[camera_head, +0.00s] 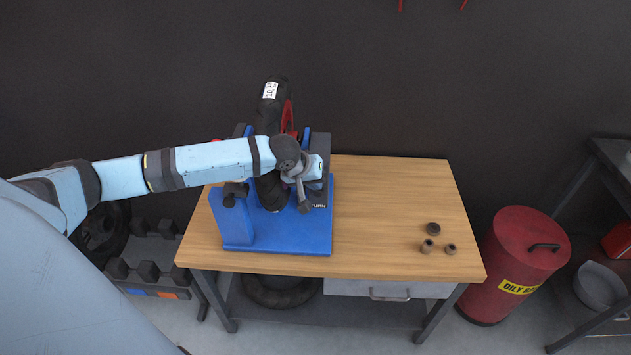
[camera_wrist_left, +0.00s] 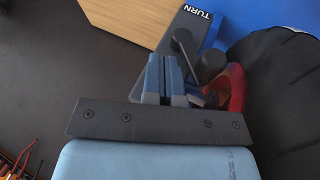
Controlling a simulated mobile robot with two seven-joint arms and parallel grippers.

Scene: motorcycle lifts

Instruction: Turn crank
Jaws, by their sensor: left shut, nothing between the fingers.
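The dark grey crank (camera_wrist_left: 186,48) shows in the left wrist view, with a bent arm and a round hub, beside a panel marked TURN (camera_wrist_left: 197,13). My left gripper (camera_wrist_left: 165,62) is shut and empty, its two fingers pressed together just left of the crank. I cannot tell whether they touch it. In the head view my left gripper (camera_head: 304,200) reaches over the blue stand (camera_head: 290,238), which holds an upright black tyre (camera_head: 268,112) with a red rim. My arm and gripper hide most of the crank there. My right gripper is not in view.
The stand sits on the left part of a wooden table (camera_head: 390,195). Several small brown cylinders (camera_head: 427,246) stand at the table's right; the middle is clear. A red oily-waste can (camera_head: 515,265) stands right of the table. A dark wall is behind.

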